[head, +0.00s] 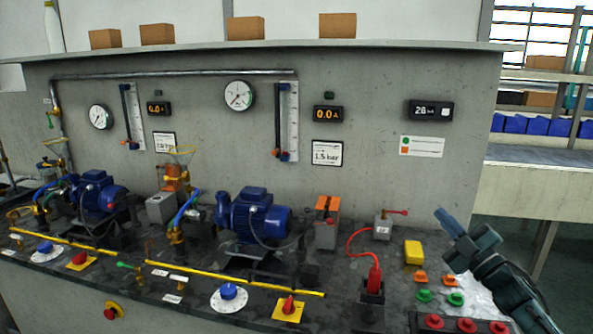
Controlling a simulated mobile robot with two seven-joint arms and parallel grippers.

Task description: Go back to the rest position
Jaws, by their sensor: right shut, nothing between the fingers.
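My right gripper (446,222) is at the right of the head view, its arm coming in from the lower right corner. Its blue-grey fingers are shut with nothing between them. They point up and left, in front of the grey back panel (380,150), and look apart from everything on the bench. My left gripper is not in view.
The dark bench carries two blue pumps (252,214) (97,193), a red handheld piece (374,279) with a red cable, and a yellow block (413,252). Orange and green pieces (424,296) and red buttons (466,325) lie near my right arm. A shelf rack (540,125) stands behind right.

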